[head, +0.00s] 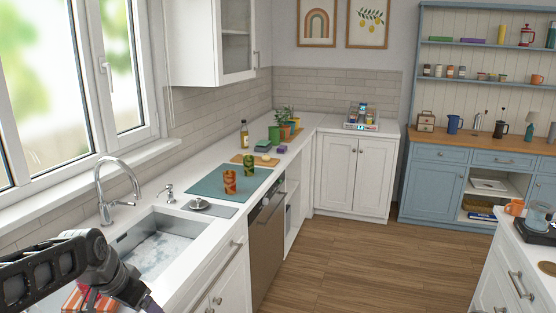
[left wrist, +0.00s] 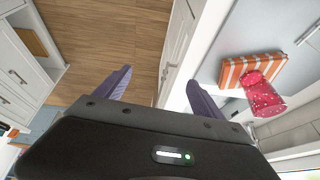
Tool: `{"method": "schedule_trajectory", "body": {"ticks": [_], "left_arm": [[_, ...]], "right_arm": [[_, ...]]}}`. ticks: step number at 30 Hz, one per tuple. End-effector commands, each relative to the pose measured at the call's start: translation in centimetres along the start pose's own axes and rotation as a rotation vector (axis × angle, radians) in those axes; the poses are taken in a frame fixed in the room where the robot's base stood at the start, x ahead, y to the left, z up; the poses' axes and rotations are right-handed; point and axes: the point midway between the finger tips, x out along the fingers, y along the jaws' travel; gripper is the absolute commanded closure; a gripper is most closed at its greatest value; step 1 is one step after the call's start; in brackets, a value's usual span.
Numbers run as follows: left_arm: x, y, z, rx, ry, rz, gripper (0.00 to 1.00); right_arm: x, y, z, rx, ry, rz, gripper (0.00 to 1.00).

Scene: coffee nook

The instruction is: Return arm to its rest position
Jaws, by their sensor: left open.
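My left arm comes in at the lower left of the head view, over the near counter in front of the sink (head: 160,245). The left gripper shows in the left wrist view (left wrist: 160,88) with its two purple fingers wide apart and nothing between them. In the head view only a bit of a purple finger shows at the bottom edge. My right arm and gripper are in neither view.
A pink dotted cup (left wrist: 262,95) and an orange striped box (left wrist: 247,68) are beside the gripper on the counter. The tall faucet (head: 104,195) stands behind the sink. Two patterned cups stand on a teal mat (head: 207,186). The wooden floor (head: 340,262) is clear.

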Motion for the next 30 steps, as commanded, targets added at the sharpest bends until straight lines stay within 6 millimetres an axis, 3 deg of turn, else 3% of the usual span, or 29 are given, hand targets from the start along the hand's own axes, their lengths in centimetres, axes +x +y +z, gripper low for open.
{"method": "schedule_trajectory", "body": {"ticks": [4, 8, 12, 15, 18, 22, 25, 30], "left_arm": [[8.2, 4.2, -0.2, -0.149, 0.079, 0.061, 0.21], [16.5, 10.3, 2.3, -0.329, 0.11, 0.137, 0.21], [23.2, 17.6, 8.4, -0.499, 0.066, 0.198, 0.21], [26.1, 22.7, 14.1, -0.581, -0.006, 0.225, 0.21], [27.4, 27.2, 20.1, -0.61, -0.106, 0.247, 0.21], [27.4, 31.5, 26.2, -0.596, -0.241, 0.278, 0.21], [27.3, 33.5, 29.1, -0.578, -0.31, 0.297, 0.21], [27.4, 34.7, 30.4, -0.562, -0.346, 0.31, 0.21]], "right_arm": [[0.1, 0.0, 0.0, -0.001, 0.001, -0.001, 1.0], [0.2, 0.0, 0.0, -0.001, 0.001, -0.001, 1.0], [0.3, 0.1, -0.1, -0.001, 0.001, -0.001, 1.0], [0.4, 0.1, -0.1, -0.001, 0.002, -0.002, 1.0], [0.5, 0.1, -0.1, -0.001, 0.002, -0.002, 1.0], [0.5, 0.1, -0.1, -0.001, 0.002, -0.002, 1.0], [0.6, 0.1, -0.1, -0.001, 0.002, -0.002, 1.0], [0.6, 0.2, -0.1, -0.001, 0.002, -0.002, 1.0]]}}
